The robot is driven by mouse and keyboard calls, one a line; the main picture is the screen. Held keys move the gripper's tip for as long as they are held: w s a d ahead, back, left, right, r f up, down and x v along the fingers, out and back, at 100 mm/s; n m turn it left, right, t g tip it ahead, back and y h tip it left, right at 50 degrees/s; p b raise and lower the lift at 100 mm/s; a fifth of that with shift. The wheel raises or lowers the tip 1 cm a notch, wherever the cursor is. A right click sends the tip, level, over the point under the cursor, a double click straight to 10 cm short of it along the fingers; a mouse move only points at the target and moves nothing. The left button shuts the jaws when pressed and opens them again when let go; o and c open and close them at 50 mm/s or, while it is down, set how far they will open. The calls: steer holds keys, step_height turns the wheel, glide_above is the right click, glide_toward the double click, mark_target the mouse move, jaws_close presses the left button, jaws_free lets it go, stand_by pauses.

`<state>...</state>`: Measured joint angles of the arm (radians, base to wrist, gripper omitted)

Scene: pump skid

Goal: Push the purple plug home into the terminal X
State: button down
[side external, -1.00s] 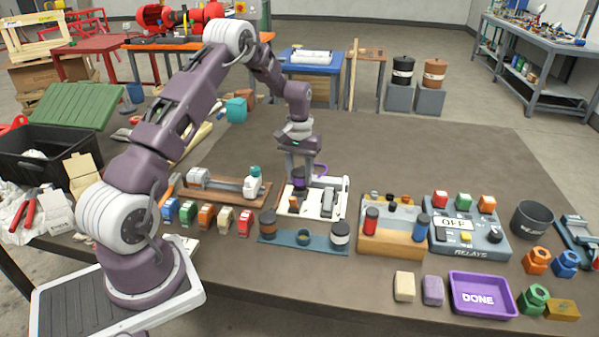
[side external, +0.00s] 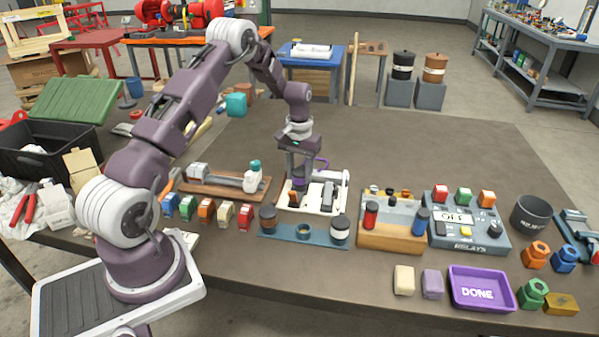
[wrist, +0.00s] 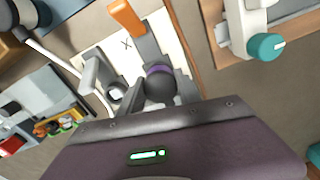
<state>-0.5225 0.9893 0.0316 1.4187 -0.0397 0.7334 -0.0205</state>
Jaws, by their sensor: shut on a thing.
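The purple plug (wrist: 159,86) shows in the wrist view as a dark rounded body with a purple band. My gripper (side external: 298,180) is shut on it, pointing down over the white terminal board (side external: 334,206). The board also shows in the wrist view (wrist: 108,45), with a printed X beside an orange lever (wrist: 126,17). A round socket-like part with a pale rim (wrist: 115,91) lies left of the plug. A purple cable loop (side external: 321,162) rises behind my fingers in the side view. The plug's lower end and the terminal opening beneath it are hidden, so I cannot tell its depth.
A wooden rail fixture (side external: 225,185) stands left of the board. A wooden block (side external: 385,238) and the relay box (side external: 467,232) stand right. The table behind the board is clear.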

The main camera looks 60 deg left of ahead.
steer(key=c, duration=0.8)
jaws_free()
steer(key=shift+o, duration=0.2)
steer(key=shift+r, duration=0.1)
step_height(320, 180, up, 7)
steer(key=s+d+r+m+t, duration=0.2)
steer(key=s+d+r, duration=0.3)
steer(key=d+r, duration=0.4)
steer(key=s+d+r+m+t, duration=0.1)
steer(key=s+d+r, duration=0.4)
steer(key=d+r, duration=0.45)
steer(key=s+d+r+m+t, duration=0.1)
steer(key=s+d+m, duration=0.1)
steer(key=s, duration=0.7)
steer(key=s+d+r+m+t, duration=0.1)
steer(key=s+d, duration=0.4)
steer(key=s, duration=0.5)
steer(key=shift+m+t, duration=0.3)
steer(key=shift+m, duration=0.1)
